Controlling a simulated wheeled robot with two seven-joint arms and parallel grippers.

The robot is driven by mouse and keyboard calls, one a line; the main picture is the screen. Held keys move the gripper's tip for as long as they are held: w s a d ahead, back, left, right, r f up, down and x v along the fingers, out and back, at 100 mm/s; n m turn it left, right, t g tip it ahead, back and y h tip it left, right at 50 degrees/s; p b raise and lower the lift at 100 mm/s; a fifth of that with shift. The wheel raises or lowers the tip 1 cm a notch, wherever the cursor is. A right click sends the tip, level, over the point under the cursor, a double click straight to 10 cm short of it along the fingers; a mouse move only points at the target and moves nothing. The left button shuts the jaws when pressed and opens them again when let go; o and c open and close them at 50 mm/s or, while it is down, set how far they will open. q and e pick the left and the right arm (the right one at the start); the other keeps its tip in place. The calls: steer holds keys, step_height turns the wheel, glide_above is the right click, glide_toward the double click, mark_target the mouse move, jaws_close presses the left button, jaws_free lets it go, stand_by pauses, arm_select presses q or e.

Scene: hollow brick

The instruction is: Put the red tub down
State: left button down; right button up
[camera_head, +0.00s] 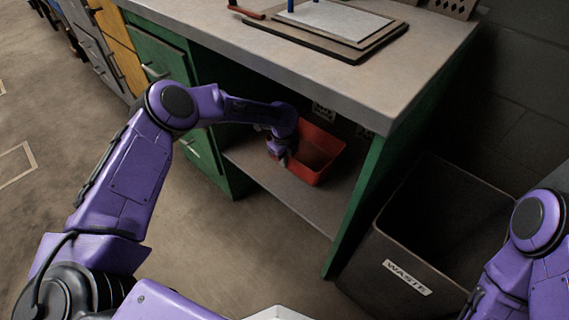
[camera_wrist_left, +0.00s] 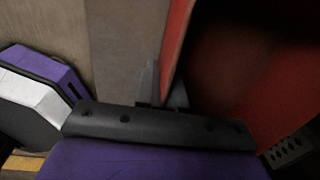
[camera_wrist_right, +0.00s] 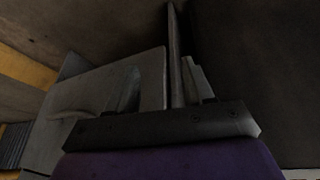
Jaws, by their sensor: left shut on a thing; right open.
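The red tub (camera_head: 325,143) is an open-topped box on or just above the lower shelf (camera_head: 300,200) under the workbench; I cannot tell if its base touches the shelf. My left arm reaches in under the bench top. My left gripper (camera_head: 282,156) is at the tub's left wall, and the left wrist view shows its fingers (camera_wrist_left: 162,90) shut on the red wall of the tub (camera_wrist_left: 178,40). The tub's inside looks dark and empty. My right gripper (camera_wrist_right: 155,90) shows in the right wrist view, open, with a thin edge between or behind its fingers. It is out of the head view.
The bench top (camera_head: 290,62) overhangs the shelf closely. A green side panel (camera_head: 375,180) bounds the shelf on the right, green drawers (camera_head: 165,65) on the left. A dark waste bin (camera_head: 410,265) stands right of the bench. Wall sockets (camera_head: 323,112) are behind the tub.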

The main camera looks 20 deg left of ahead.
arm_select(q)
steer(key=shift+f, duration=0.75)
steer(key=shift+r, duration=0.1)
steer(key=c, duration=1.6)
jaws_free()
steer(key=o, duration=0.4)
steer(key=shift+c, duration=0.2)
